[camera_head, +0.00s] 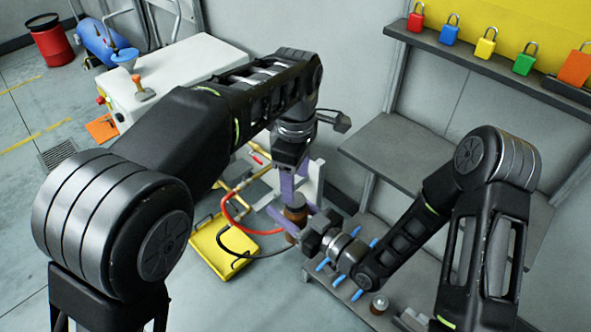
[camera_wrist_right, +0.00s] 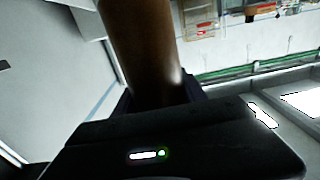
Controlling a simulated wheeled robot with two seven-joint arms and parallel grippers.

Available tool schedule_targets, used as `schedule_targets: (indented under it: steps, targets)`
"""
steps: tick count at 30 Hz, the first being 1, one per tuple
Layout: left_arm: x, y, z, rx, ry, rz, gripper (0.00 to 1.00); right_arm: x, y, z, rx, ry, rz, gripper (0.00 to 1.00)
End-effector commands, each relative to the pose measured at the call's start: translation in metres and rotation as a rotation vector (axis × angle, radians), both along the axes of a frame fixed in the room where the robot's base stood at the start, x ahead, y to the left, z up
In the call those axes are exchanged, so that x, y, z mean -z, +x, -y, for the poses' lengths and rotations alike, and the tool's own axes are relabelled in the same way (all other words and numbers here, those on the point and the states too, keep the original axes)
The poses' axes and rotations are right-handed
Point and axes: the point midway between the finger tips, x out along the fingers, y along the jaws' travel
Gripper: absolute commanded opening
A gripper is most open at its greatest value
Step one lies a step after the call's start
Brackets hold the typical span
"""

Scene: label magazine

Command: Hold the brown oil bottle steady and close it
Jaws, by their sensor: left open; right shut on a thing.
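The brown oil bottle (camera_head: 296,214) stands upright in the middle of the head view, partly hidden by my grippers. My right gripper (camera_head: 302,236) reaches in from the right and is shut on its body. In the right wrist view the brown bottle (camera_wrist_right: 142,48) rises out of the dark jaws of my right gripper (camera_wrist_right: 160,98). My left gripper (camera_head: 295,196) points down from above, with its purple fingers open around or beside the bottle's top. I cannot tell whether a cap is on the bottle or between these fingers.
A low grey bench (camera_head: 325,278) carries blue pens and a small glass jar (camera_head: 379,304). A yellow tray (camera_head: 222,248) with red and black hoses lies left of the bottle. A white cabinet (camera_head: 185,75) stands behind. Coloured padlocks (camera_head: 486,44) line the shelf at the upper right.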

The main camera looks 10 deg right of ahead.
Motion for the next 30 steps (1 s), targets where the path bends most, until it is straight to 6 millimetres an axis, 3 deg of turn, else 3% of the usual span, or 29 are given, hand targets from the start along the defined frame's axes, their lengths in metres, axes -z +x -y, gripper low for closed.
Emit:
schedule_targets:
  steps: [10, 22, 30]
  targets:
    - [0.047, 0.0, -0.001, -0.001, 0.002, -0.001, 0.59, 0.0, 0.0, 0.0, 0.0, 0.001, 0.001, 0.0]
    - [0.055, 0.0, 0.0, 0.0, 0.0, 0.001, 0.59, 0.0, 0.0, 0.0, 0.0, 0.001, 0.001, 0.0]
    - [0.055, 0.0, 0.0, 0.0, 0.0, 0.001, 0.38, 0.0, 0.0, 0.0, 0.0, 0.001, 0.001, 0.0]
